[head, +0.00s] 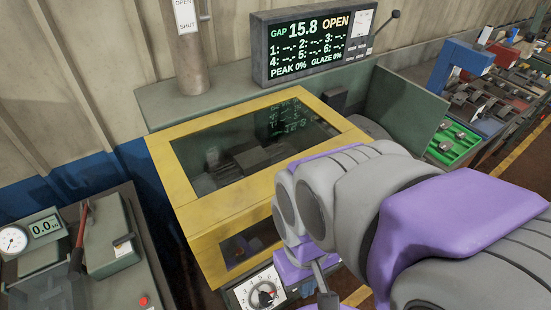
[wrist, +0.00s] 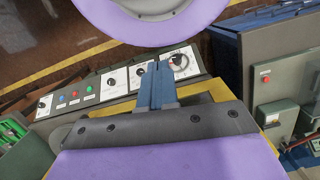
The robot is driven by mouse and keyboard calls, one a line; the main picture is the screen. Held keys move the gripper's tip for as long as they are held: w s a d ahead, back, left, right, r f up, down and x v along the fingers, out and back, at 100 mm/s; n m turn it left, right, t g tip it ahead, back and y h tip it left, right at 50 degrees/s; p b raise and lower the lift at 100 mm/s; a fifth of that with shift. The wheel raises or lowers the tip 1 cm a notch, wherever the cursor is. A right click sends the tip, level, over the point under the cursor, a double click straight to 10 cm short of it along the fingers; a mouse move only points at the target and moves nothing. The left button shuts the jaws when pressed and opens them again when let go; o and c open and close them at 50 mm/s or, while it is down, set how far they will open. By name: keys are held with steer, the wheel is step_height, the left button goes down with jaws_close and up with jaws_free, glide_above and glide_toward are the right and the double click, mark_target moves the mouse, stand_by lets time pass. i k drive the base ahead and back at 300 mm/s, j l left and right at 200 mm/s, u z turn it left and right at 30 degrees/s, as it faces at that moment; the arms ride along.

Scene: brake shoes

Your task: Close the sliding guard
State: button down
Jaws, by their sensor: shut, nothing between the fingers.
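The sliding guard (head: 190,225) is a yellow box frame with dark see-through panes. It stands over the machine's left part in the head view, and dim machine parts show through its top pane. The display (head: 312,45) behind it reads "GAP 15.8 OPEN". My purple and grey arm covers the guard's right front side. In the wrist view, my gripper (wrist: 160,72) has its blue-grey fingers together and empty, in front of the dial panel. A yellow part of the guard (wrist: 216,91) shows behind the gripper body. Whether the fingers touch the guard is hidden.
The control panel (wrist: 120,82) has dials and coloured buttons; one dial (head: 264,292) shows below the guard. A gauge bench (head: 95,250) stands at left. A post (head: 188,50) labelled OPEN and SHUT rises behind. A green tray (head: 455,144) and loose parts lie at right.

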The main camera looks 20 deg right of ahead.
mark_target(205, 222)
steer(key=l+z, duration=0.2)
steer(key=k+j+u, duration=0.1)
steer(key=j+u, duration=0.55)
steer(key=k+j+u, duration=0.1)
steer(key=j+u, duration=0.25)
